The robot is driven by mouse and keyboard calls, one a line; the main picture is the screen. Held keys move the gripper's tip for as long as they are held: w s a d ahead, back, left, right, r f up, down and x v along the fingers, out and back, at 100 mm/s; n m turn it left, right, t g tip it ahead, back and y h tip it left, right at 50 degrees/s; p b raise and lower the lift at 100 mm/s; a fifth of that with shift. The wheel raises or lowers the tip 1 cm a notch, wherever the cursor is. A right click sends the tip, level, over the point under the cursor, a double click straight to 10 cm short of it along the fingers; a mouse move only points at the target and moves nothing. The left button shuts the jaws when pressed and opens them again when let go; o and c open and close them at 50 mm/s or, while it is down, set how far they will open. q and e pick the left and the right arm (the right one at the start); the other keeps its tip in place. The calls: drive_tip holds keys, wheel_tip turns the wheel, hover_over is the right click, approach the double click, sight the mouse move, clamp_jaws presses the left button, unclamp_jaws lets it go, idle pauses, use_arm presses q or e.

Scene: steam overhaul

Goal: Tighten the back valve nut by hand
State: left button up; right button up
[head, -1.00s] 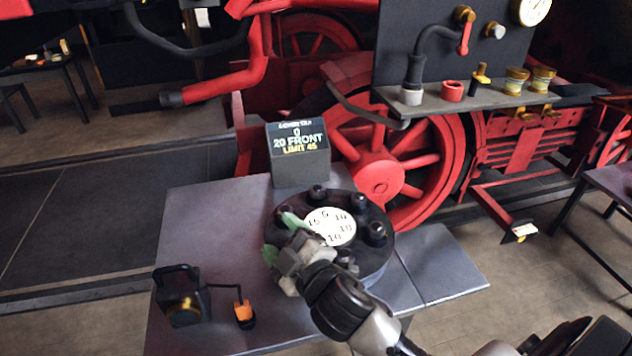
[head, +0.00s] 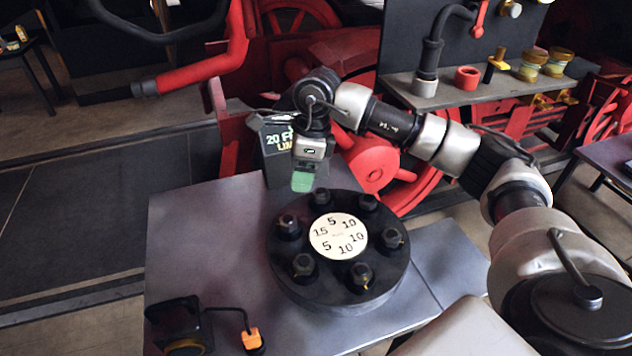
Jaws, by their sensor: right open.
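A round black valve cover (head: 338,292) lies on the grey table with several black nuts around a white numbered dial (head: 338,237). Two nuts are at its far side, a far-left nut (head: 321,199) and a far-right nut (head: 367,203); I cannot tell for sure which is the back one. My right gripper (head: 302,182) points down, with green fingertips, above and just behind the far-left nut. It is open and appears apart from the nut. My left gripper is not in view.
A dark display box (head: 277,160) stands behind the cover, partly hidden by my right arm. A black device (head: 178,325) with a cable to an orange piece (head: 251,339) is at the table's front left. A shelf (head: 450,92) with fittings stands beyond.

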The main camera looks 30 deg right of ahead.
sight(323, 190)
drive_tip(key=d+r+h, duration=0.2)
drive_tip(key=d+h, duration=0.1)
drive_tip(key=d, duration=0.3)
drive_tip(key=shift+m, duration=0.3)
drive_tip(key=f, duration=0.3)
drive_tip(key=f+p, duration=0.1)
drive_tip(key=f, duration=0.3)
drive_tip(key=f+p, duration=0.1)
drive_tip(key=f, duration=0.2)
drive_tip(key=shift+w+a+f, duration=0.2)
drive_tip(key=shift+a+f, duration=0.05)
drive_tip(key=shift+f, duration=0.1)
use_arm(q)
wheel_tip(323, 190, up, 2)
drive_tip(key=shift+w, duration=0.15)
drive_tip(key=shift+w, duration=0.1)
use_arm(e)
drive_tip(key=c, duration=0.9)
